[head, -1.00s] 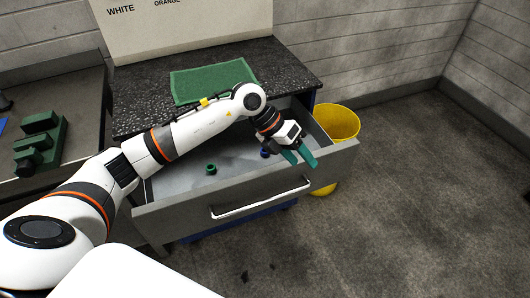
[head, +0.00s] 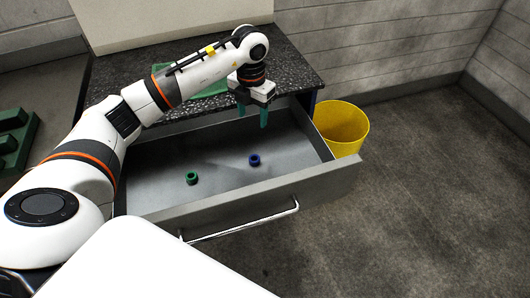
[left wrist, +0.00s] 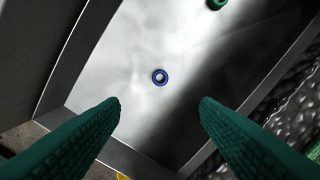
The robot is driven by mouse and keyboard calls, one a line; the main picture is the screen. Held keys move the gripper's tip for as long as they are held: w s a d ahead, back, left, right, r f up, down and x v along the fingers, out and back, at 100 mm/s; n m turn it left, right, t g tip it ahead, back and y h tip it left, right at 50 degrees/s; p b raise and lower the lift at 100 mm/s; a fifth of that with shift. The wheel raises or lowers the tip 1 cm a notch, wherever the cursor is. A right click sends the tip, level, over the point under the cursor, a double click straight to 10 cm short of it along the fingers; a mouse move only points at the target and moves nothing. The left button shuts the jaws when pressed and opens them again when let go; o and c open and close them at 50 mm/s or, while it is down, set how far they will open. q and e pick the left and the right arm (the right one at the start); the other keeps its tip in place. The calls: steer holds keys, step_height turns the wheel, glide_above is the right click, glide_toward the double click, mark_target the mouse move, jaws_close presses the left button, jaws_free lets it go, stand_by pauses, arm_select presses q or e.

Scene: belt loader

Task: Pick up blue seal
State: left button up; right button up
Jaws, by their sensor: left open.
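The blue seal (head: 255,160) is a small ring lying on the floor of the open drawer (head: 222,167), right of its middle. In the left wrist view the blue seal (left wrist: 160,77) lies ahead of and between the two fingertips, apart from them. My left gripper (head: 253,118) is open and empty, with green fingers pointing down above the drawer's back right part. Its fingers also show in the left wrist view (left wrist: 160,104). My right gripper is not in view.
A green seal (head: 192,178) lies in the drawer left of the blue one. A black speckled counter (head: 295,75) with a green mat (head: 205,90) is behind the drawer. A yellow bin (head: 341,127) stands right of the drawer. Green blocks (head: 14,140) lie on a left table.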

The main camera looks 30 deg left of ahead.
arm_select(q)
steer(key=f+b, duration=0.1)
steer(key=f, duration=0.1)
steer(key=b, duration=0.5)
glide_above(254, 156)
step_height(254, 156, down, 5)
steer(key=f, duration=0.3)
steer(key=f+p, duration=0.1)
steer(key=f, duration=0.1)
steer(key=shift+s+d+f, duration=0.3)
steer(key=shift+d, duration=0.1)
steer(key=shift+f, duration=0.55)
step_height(254, 156, down, 4)
steer(key=shift+a+f+p, duration=0.1)
steer(key=shift+f+p, duration=0.1)
steer(key=shift+p, duration=0.4)
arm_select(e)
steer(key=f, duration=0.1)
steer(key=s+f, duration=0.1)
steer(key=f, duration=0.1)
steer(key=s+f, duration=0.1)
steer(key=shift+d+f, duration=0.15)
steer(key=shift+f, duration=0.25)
arm_select(q)
steer(key=shift+c, duration=0.3)
steer(key=c, duration=1)
